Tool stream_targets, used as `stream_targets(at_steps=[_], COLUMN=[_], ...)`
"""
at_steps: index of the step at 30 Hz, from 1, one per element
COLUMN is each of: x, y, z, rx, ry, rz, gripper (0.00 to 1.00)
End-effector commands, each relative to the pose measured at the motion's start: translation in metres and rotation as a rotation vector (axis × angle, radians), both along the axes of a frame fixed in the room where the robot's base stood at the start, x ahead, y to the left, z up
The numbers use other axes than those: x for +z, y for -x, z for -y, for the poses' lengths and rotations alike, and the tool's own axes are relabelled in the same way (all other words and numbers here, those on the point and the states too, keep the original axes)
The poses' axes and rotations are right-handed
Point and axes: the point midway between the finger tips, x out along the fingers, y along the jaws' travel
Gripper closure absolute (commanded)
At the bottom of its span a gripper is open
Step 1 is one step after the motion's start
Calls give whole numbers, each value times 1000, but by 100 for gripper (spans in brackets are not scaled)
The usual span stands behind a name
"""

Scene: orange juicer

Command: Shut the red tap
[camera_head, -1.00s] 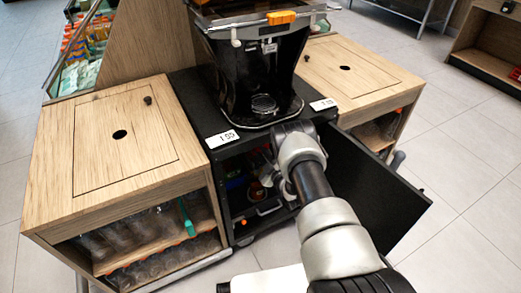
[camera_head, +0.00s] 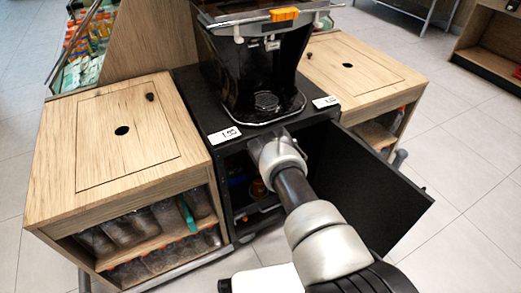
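I cannot make out a red tap for certain. The black juicer (camera_head: 232,68) stands on a dark cabinet (camera_head: 190,95), whose black door (camera_head: 365,185) hangs open to the right. Inside the cabinet, a small orange-red item (camera_head: 258,188) shows just left of my arm; it is too small to identify. My arm reaches into the cabinet opening from the front right. Its wrist covers much of the opening, and my gripper's fingers are hidden behind it. Whether they touch anything cannot be seen.
A wooden counter with a round hole (camera_head: 55,190) stands at left, with bottles (camera_head: 165,218) on its shelves. A similar wooden counter (camera_head: 385,75) stands at right. The open door bounds my arm's right side. Tiled floor (camera_head: 465,180) at right is clear.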

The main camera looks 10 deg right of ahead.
Motion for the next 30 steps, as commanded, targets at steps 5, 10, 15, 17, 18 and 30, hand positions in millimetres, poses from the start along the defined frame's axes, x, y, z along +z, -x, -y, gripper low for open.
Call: stream_targets(at_steps=[5,10,15,17,18,30], x=[-2,-3,-3,-3,-3,-1], y=[1,1,2,1,1,1], z=[1,2,2,2,2,1], rx=[-2,-3,-3,-3,-3,-1], ry=[30,37,37,37,37,35], rz=[5,8,8,8,8,9], gripper=[100,100,100,100,100,70])
